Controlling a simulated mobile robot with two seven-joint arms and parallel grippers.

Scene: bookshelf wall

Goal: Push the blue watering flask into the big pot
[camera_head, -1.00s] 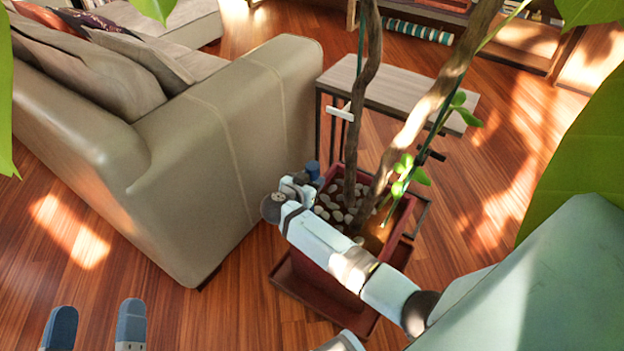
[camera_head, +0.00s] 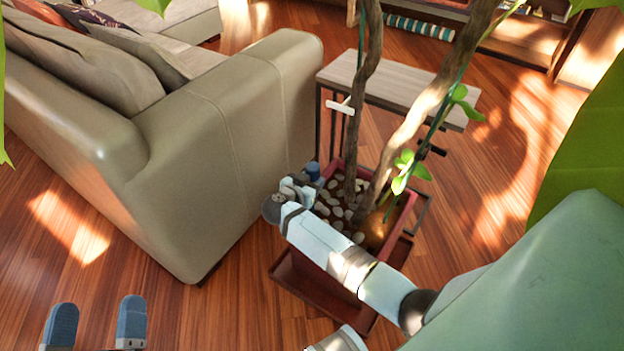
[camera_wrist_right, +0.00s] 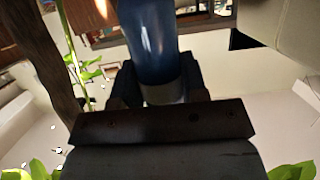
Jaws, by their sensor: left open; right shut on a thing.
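The big pot (camera_head: 321,279) is a red square planter on a tray, with pale stones on its soil and two twisted trunks. My right gripper (camera_head: 306,179) is at the pot's back left rim, partly hidden by its own wrist. It is shut on the blue watering flask (camera_head: 313,170), of which only a small blue part shows there. In the right wrist view the flask (camera_wrist_right: 148,38) sits between the dark fingers (camera_wrist_right: 155,85). I cannot tell whether the flask touches the soil. My left gripper (camera_head: 96,323) is open and empty at the bottom left, above the floor.
A beige sofa (camera_head: 215,150) stands left of the pot. A small side table (camera_head: 400,92) with a wooden top stands behind it. Large green leaves (camera_head: 590,150) hang at the right. The wooden floor (camera_head: 110,225) at the front left is clear.

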